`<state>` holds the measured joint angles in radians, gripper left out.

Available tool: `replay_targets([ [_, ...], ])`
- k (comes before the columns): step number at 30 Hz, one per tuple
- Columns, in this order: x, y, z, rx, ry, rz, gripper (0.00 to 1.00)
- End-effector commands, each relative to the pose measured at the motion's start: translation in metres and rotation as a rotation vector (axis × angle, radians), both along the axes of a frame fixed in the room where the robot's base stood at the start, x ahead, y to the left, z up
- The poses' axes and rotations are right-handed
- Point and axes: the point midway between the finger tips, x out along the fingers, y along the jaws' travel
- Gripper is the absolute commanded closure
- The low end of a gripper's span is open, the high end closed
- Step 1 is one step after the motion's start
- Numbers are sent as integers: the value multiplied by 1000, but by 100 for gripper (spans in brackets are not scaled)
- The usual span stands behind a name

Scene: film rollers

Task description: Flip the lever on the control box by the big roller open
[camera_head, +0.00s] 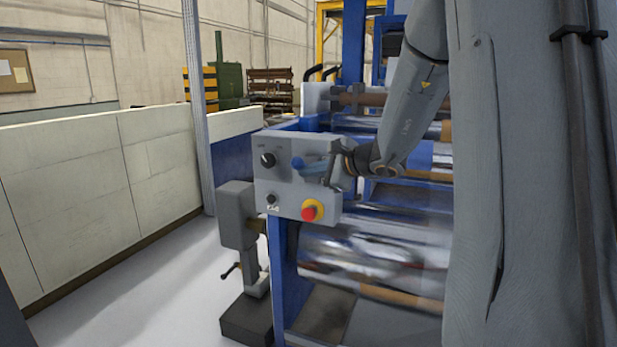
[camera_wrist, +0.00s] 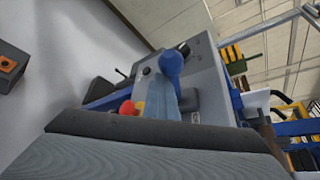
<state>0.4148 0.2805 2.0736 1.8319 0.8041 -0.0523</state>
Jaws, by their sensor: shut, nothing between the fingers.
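The grey control box (camera_head: 290,190) stands in the middle of the head view, beside the roller machine. Its lever (camera_head: 297,163) is blue and sits on the upper part of the face; in the wrist view its round blue knob (camera_wrist: 172,63) stands out from the box. My gripper (camera_head: 329,172) is shut and empty, just right of the lever and close to the box face. I cannot tell whether it touches the lever. A grey part of my own wrist fills the bottom of the wrist view, and the fingertips are not clear there.
The box also carries a red stop button (camera_head: 309,213) with a yellow ring, a black upper knob (camera_head: 267,160) and a small lower knob (camera_head: 271,198). Shiny rollers (camera_head: 370,255) in a blue frame lie behind and right. A pale low wall (camera_head: 90,190) is left, with clear floor before it.

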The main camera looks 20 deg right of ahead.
Motion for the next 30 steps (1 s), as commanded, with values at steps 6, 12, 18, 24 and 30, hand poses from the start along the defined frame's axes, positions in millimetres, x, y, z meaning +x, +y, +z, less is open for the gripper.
replay_targets([
  [6,3,-3,12,0,-19,-4,100],
  [12,4,-3,14,1,-24,-5,100],
  [18,4,-4,12,1,-24,-5,100],
  [24,4,-7,-7,0,-19,-5,100],
  [30,4,-7,-34,1,-7,2,100],
])
